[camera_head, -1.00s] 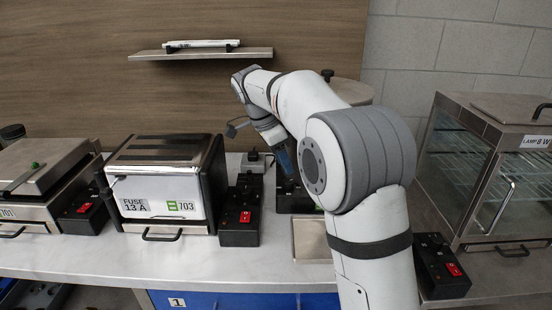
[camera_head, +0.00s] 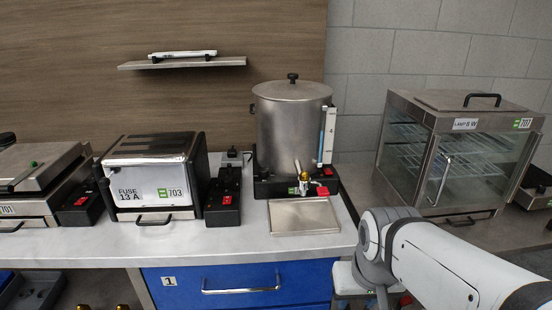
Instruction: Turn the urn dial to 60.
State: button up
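The urn (camera_head: 290,130) is a tall steel cylinder with a lidded top and black knob, standing upright at the back of the counter. My arm reaches in from the lower right, well in front of and right of the urn. My gripper is not clearly visible; its fingers are hidden or out of frame.
A steel drip tray (camera_head: 304,216) lies before the urn. A toaster-like unit (camera_head: 153,178) labelled 703 and its black switch box (camera_head: 223,198) stand left. A glass display cabinet (camera_head: 460,150) stands right. A blue drawer (camera_head: 241,286) is below the counter. A shelf (camera_head: 182,63) hangs behind.

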aim_at(263, 172)
jog(key=z, duration=1.95)
jog(key=k, duration=0.8)
jog(key=u, duration=1.5)
jog(key=i, duration=1)
jog(key=u, duration=0.05)
